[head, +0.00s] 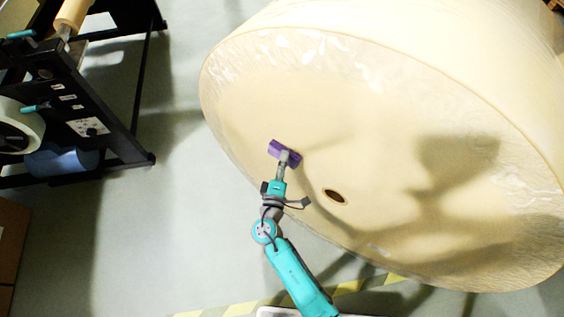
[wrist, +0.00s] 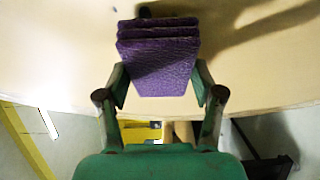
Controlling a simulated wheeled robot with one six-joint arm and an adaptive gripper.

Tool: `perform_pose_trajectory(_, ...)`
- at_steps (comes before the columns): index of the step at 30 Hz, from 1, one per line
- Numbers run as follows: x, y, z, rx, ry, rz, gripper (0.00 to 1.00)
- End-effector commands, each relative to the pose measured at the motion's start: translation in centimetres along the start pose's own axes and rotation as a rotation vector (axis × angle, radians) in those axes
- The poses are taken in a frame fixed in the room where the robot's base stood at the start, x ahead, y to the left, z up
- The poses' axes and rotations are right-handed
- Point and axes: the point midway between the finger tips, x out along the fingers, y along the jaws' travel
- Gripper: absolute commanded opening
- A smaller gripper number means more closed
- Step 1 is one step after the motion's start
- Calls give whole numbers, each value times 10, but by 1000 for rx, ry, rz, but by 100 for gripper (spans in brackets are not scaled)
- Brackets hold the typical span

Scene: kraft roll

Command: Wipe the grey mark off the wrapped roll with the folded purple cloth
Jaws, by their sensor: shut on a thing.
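The folded purple cloth (head: 275,148) is held at the tip of my gripper (head: 285,158), in front of the left part of the roll's flat end face. In the wrist view the cloth (wrist: 158,65) shows as a thick folded pad between the two fingers of my gripper (wrist: 160,85), which is shut on it. The wrapped roll (head: 300,90) is large, cream and film-covered. I cannot tell whether the cloth touches its face. A small dark patch shows just beyond the cloth in the wrist view; whether it is the grey mark is unclear. No grey mark stands out in the head view.
The roll's core hole (head: 335,196) is right of and below my gripper. Shadows fall across the roll's face. A black machine frame (head: 120,140) with smaller rolls stands at the left. Yellow-black floor tape (head: 240,309) runs below. Grey floor between machine and roll is clear.

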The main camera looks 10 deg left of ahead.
Motion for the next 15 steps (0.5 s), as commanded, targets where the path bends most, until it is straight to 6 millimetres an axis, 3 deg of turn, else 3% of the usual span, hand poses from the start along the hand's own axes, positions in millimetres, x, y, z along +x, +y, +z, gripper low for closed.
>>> perform_pose_trajectory(15, 8, 0, 4, -1, 0, 0, 39)
